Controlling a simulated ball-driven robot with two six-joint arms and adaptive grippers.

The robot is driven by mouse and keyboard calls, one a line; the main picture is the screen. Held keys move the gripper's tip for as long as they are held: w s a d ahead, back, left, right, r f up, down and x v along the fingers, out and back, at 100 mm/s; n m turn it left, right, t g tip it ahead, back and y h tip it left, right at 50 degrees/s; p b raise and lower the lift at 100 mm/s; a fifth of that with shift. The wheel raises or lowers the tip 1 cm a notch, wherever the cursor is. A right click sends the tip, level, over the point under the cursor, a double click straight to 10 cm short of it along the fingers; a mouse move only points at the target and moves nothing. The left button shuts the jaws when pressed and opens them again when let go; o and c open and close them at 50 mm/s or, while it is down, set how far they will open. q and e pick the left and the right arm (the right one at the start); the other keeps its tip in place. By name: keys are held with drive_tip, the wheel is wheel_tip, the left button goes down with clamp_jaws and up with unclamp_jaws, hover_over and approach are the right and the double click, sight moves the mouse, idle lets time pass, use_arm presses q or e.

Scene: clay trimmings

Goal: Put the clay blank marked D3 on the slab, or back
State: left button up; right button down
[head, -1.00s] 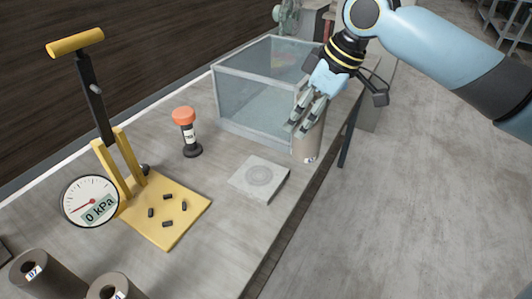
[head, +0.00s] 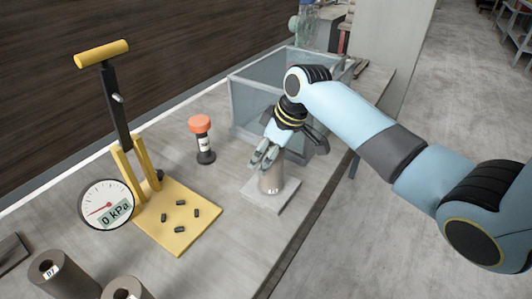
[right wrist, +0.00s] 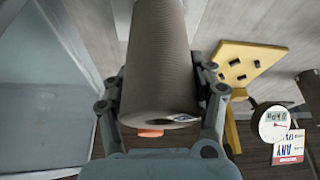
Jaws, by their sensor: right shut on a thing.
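My right gripper (head: 265,156) is shut on a grey-brown clay blank (head: 271,183), an upright hollow-looking cylinder with a small white label too small to read. In the right wrist view the blank (right wrist: 158,60) fills the space between the fingers (right wrist: 160,88), its label seen nearly edge-on. In the head view the blank is over the pale square slab (head: 263,203) and hides its middle. I cannot tell whether its base touches the slab or is just above it. My left gripper is not in view.
A clear-walled box (head: 250,95) stands behind the slab. An orange-topped bottle (head: 204,145) and a yellow press (head: 175,235) with a gauge (head: 106,204) reading 0 kPa stand left. Blanks, one marked D7 (head: 52,275), stand front left. The table edge is close on the right.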

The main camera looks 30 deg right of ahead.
drive_tip(key=shift+c, duration=2)
unclamp_jaws()
drive_tip(key=shift+s+d+r, duration=0.1)
drive_tip(key=shift+r, duration=0.35)
drive_tip(key=v, duration=1.1)
drive_tip(key=shift+s, duration=0.1)
